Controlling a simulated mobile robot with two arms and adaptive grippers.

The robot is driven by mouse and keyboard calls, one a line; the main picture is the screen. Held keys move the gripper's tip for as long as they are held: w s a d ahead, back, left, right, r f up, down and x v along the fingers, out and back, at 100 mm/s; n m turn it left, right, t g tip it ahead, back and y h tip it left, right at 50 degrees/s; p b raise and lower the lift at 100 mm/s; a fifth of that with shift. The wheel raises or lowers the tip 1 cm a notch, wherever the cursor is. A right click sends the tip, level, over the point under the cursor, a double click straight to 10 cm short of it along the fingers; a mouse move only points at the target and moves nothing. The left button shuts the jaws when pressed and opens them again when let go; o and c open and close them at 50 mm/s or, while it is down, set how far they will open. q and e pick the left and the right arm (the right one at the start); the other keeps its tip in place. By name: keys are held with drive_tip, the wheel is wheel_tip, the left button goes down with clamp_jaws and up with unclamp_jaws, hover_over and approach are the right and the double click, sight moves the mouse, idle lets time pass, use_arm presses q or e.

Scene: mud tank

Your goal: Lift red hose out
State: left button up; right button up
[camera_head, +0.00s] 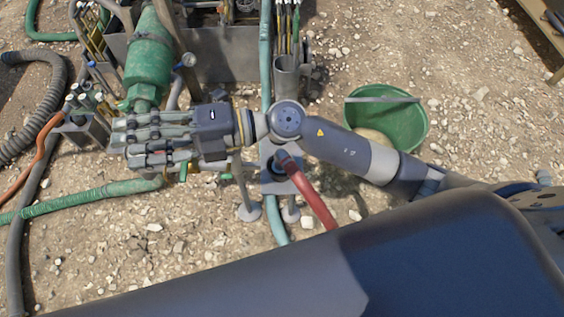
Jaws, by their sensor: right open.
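The red hose (314,199) shows near the middle of the head view. Its upper end stands at a grey metal holder (268,160) with a dark round opening, just below my right wrist. I cannot tell how deep the end sits in the opening. The hose's lower part is hidden behind the dark body in the foreground. My right gripper (124,140) is open, with its fingers pointing left. It is well to the left of the red hose and apart from it, beside a large green cylinder. My left gripper is not in view.
The green cylinder (148,62) and a grey metal tank (226,55) stand at the back. A green bucket (412,128) is on the right. Green (90,200), orange (42,152) and grey ribbed (58,92) hoses lie left. Gravel (160,245) is open at lower left.

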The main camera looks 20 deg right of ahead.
wheel_tip(320, 180, down, 10)
drive_tip(key=s+d+n+g+h, duration=0.1)
drive_tip(key=d+n+g+h, duration=0.15)
drive_tip(key=n+h, duration=0.2)
drive_tip(key=t+h, duration=0.1)
drive_tip(key=h, duration=1.4)
hover_over(284, 151)
drive_tip(key=shift+m+y, duration=0.25)
drive_tip(key=shift+m, duration=0.2)
wheel_tip(284, 151, down, 12)
drive_tip(key=shift+w+r, duration=0.1)
wheel_tip(284, 151, down, 5)
drive_tip(key=shift+r, duration=0.15)
drive_tip(key=f, duration=0.3)
drive_tip(key=f+p, duration=0.1)
drive_tip(key=shift+s+a+f, duration=0.25)
drive_tip(key=shift+a+f, duration=0.05)
drive_tip(key=shift+f, duration=0.6)
drive_tip(key=shift+w+r, duration=0.1)
clamp_jaws()
